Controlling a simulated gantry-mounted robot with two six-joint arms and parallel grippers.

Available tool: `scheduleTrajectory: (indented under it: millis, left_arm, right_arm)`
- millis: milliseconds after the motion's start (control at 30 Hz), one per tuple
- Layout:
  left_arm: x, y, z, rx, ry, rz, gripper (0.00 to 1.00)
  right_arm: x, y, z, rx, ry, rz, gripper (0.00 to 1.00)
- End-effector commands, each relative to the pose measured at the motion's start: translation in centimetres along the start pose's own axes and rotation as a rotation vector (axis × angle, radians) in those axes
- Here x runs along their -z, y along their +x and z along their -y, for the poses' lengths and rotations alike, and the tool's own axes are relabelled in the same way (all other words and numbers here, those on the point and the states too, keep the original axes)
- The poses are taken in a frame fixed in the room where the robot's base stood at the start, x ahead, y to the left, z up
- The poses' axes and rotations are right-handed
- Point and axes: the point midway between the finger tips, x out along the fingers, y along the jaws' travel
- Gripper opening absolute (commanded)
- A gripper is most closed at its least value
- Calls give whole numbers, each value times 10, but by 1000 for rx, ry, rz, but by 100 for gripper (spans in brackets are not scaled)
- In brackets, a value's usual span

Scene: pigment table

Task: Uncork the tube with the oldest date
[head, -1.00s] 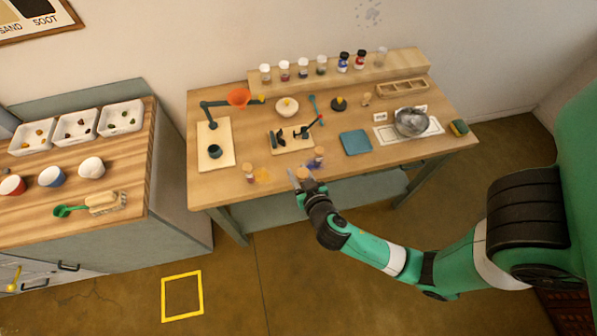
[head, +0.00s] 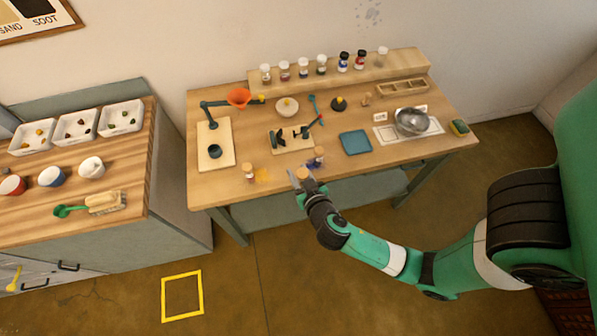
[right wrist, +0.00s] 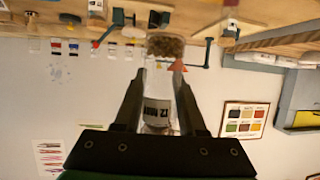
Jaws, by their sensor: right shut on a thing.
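My right gripper (head: 300,181) is at the front edge of the pigment table, shut on a corked tube. In the right wrist view the clear tube (right wrist: 158,108) stands between the fingers (right wrist: 160,75), its brown cork (right wrist: 165,45) beyond the fingertips. A dark printed label shows on the tube; its end looks like "21", the rest I cannot read. A second corked tube (head: 317,157) stands by blue powder just right of the gripper. A third corked tube (head: 248,173) stands to the left, by orange powder. Their dates are too small to read. My left gripper is out of view.
A board with a dark clamp-like fixture (head: 293,138) lies behind the gripper. A blue tray (head: 355,142), metal bowl (head: 410,121) and orange funnel stand (head: 238,97) are around it. Several jars line the back shelf (head: 380,72). The front left tabletop is mostly clear.

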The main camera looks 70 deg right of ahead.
Motion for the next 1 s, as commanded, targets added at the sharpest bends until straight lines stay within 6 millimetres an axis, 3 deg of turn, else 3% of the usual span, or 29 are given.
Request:
scheduleTrajectory:
  millis: [400,500,667,800,900,1000]
  left_arm:
    - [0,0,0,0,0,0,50]
    - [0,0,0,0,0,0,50]
    - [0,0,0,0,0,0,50]
    - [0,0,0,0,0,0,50]
    - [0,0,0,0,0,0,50]
    - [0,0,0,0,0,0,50]
  right_arm:
    - [0,0,0,1,0,0,0]
    - [4,0,8,19,-4,-3,0]
    - [-12,-5,51,123,-52,1,0]
    - [-26,-22,107,344,-140,1,0]
    - [-28,-37,139,497,-201,-1,0]
    - [-26,-49,159,603,-243,-3,0]
